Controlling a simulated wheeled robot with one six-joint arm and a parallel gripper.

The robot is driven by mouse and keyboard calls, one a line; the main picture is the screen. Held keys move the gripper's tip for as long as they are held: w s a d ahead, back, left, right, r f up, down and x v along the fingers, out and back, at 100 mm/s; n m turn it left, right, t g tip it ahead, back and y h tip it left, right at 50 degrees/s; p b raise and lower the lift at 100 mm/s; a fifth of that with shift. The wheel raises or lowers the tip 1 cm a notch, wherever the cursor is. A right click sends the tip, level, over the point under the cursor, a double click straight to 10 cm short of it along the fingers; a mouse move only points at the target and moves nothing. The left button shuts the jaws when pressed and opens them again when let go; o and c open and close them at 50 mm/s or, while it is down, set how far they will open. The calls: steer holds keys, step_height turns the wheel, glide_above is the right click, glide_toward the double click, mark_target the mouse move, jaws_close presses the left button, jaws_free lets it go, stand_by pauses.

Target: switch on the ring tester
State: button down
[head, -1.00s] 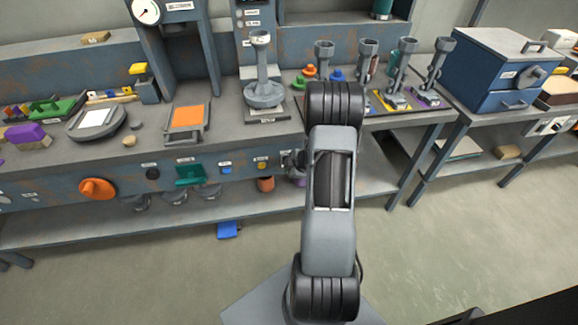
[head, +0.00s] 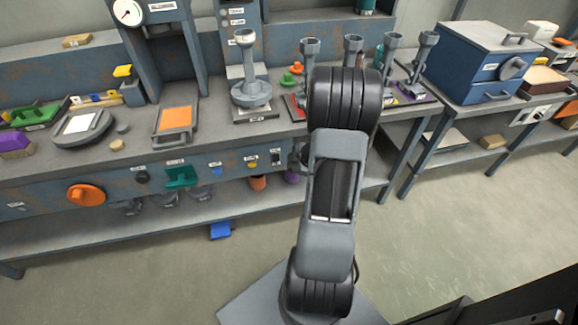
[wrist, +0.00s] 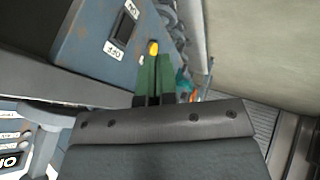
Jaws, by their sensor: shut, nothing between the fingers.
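In the head view, a grey column with small labelled lights (head: 226,22) stands behind a grey ring stand (head: 249,92); I cannot read which label names the ring tester. A black rocker switch (head: 276,158) is on the bench's front panel below, right of a yellow button (head: 250,162). In the wrist view a black switch (wrist: 126,26) with a white label shows on the blue-grey panel. My gripper (wrist: 154,56) has green fingers, shut and empty, with a small yellow piece at their tips. The switch is up and left of them, apart in the picture. My arm mostly hides the gripper in the head view.
The bench front (head: 120,180) also carries an orange knob (head: 86,195) and a teal holder (head: 181,177). Grey funnel posts (head: 353,45) stand behind my arm. A blue oven box (head: 480,62) is at right. The floor (head: 430,230) in front is clear.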

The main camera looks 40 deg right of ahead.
mark_target(279, 163)
steer(key=shift+w+d+f+b, duration=0.1)
steer(key=shift+w+f+b, duration=0.4)
steer(key=shift+w+f, duration=0.85)
steer(key=shift+w+d+f+b, duration=0.1)
steer(key=shift+w+f+b, duration=0.4)
steer(key=shift+w+f, duration=0.8)
steer(key=shift+w+d+f+b, duration=0.1)
steer(key=shift+w+f+b, duration=0.6)
steer(key=shift+w, duration=1.05)
steer(key=shift+f, duration=0.2)
